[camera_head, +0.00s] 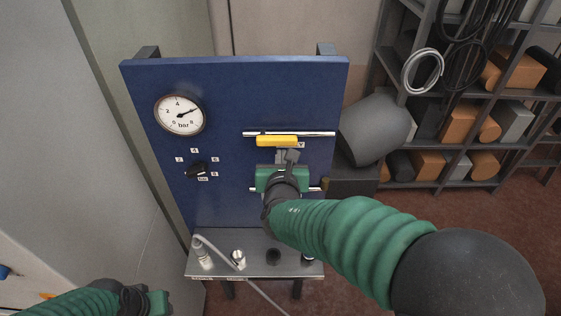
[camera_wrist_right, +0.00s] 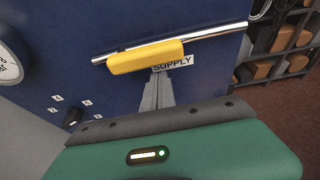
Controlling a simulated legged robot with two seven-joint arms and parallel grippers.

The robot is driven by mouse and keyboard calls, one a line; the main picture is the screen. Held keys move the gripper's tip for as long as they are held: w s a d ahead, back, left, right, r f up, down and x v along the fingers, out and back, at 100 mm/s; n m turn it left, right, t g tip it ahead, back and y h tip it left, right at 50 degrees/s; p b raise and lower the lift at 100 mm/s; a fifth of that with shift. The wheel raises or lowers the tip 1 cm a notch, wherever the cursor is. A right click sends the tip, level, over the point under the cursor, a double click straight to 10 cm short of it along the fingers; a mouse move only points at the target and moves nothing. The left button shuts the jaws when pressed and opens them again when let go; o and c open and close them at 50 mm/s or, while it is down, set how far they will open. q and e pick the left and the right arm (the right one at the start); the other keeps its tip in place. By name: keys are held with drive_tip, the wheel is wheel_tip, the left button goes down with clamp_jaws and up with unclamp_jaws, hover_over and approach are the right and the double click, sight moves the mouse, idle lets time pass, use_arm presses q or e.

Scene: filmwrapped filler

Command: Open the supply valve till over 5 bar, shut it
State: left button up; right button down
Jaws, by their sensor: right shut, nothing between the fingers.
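The yellow supply valve handle (camera_head: 277,141) lies nearly in line with its silver pipe (camera_head: 318,134) on the blue panel (camera_head: 228,90). In the right wrist view the handle (camera_wrist_right: 146,57) sits beside the SUPPLY label (camera_wrist_right: 173,63), which it partly covers. My right gripper (camera_head: 290,156) is shut and empty, with its fingertips just below the handle; I cannot tell whether they touch it. The pressure gauge (camera_head: 180,114) is at upper left, its needle pointing right and slightly up, near 6 bar. My left gripper (camera_head: 158,302) is low at the left, its fingers unclear.
A black selector knob (camera_head: 196,170) with numbered labels is below the gauge. A metal shelf (camera_head: 215,264) with fittings and a hose juts out at the panel's foot. A grey cylinder (camera_head: 376,130) and a loaded rack (camera_head: 452,100) stand at the right.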

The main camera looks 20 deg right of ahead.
use_arm(q)
drive_tip(key=shift+s+d+r, duration=0.1)
drive_tip(key=shift+s+r, duration=0.2)
drive_tip(key=shift+r, duration=0.15)
use_arm(e)
drive_tip(key=shift+s+d+r, duration=0.1)
drive_tip(key=shift+s+r, duration=0.15)
drive_tip(key=shift+r, duration=0.25)
